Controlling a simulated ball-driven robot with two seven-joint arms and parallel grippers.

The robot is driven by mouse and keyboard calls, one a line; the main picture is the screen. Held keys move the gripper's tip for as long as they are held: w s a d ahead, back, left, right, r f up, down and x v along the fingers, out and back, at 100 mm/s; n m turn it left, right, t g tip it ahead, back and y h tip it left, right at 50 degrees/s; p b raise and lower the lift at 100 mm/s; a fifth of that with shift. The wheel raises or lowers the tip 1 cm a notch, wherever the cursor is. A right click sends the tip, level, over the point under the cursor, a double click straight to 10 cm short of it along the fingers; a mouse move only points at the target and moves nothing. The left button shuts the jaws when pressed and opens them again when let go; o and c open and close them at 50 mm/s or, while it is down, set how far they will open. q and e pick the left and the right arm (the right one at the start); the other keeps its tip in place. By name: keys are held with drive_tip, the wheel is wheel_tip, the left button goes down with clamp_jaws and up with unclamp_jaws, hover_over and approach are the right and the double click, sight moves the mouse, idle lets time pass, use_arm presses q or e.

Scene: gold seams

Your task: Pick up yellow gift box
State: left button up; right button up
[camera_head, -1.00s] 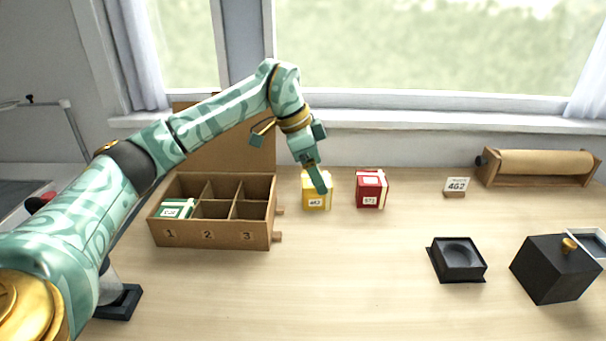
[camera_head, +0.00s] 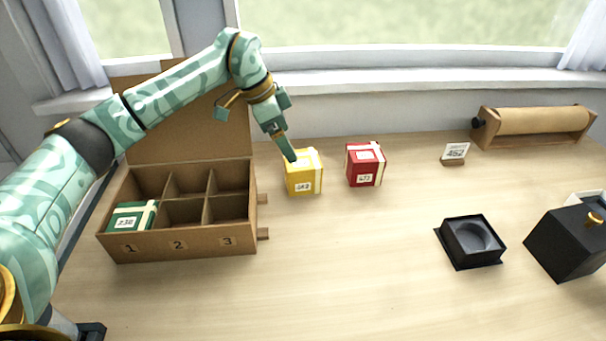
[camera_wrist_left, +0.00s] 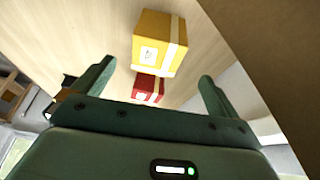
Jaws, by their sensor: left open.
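The yellow gift box (camera_head: 306,177), with a pale ribbon and a white label reading 462, stands on the table right of the brown compartment box. My left gripper (camera_head: 256,134) is open and empty, above and to the left of it; one finger overlaps its top left corner in the head view. In the left wrist view, the yellow gift box (camera_wrist_left: 160,42) lies beyond the open fingertips of the left gripper (camera_wrist_left: 155,82), roughly between them and apart from them. My right gripper is not in view.
A red gift box (camera_head: 366,165) stands just right of the yellow one. The compartment box (camera_head: 180,247) has an open lid and a green box (camera_head: 133,214) in compartment 1. A 462 sign (camera_head: 455,152), black tray (camera_head: 468,243) and black box (camera_head: 566,245) stand right. Front middle table is clear.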

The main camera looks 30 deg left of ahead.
sight(299, 159)
use_arm(q)
drive_tip(key=b+x, duration=0.1)
drive_tip(key=x, duration=0.4)
drive_tip(key=shift+w+d+f+b, duration=0.1)
drive_tip(key=shift+f+b, duration=0.2)
drive_tip(key=b+x, duration=0.2)
drive_tip(key=shift+d+f, duration=0.25)
drive_tip(key=shift+d, duration=0.05)
drive_tip(key=b+x, duration=0.1)
drive_tip(key=x, duration=0.1)
drive_tip(key=shift+w+d+f, duration=0.2)
drive_tip(key=shift+d+f, duration=0.05)
drive_tip(key=shift+s+r, duration=0.1)
drive_tip(key=shift+r, duration=0.15)
drive_tip(key=c, duration=1.2)
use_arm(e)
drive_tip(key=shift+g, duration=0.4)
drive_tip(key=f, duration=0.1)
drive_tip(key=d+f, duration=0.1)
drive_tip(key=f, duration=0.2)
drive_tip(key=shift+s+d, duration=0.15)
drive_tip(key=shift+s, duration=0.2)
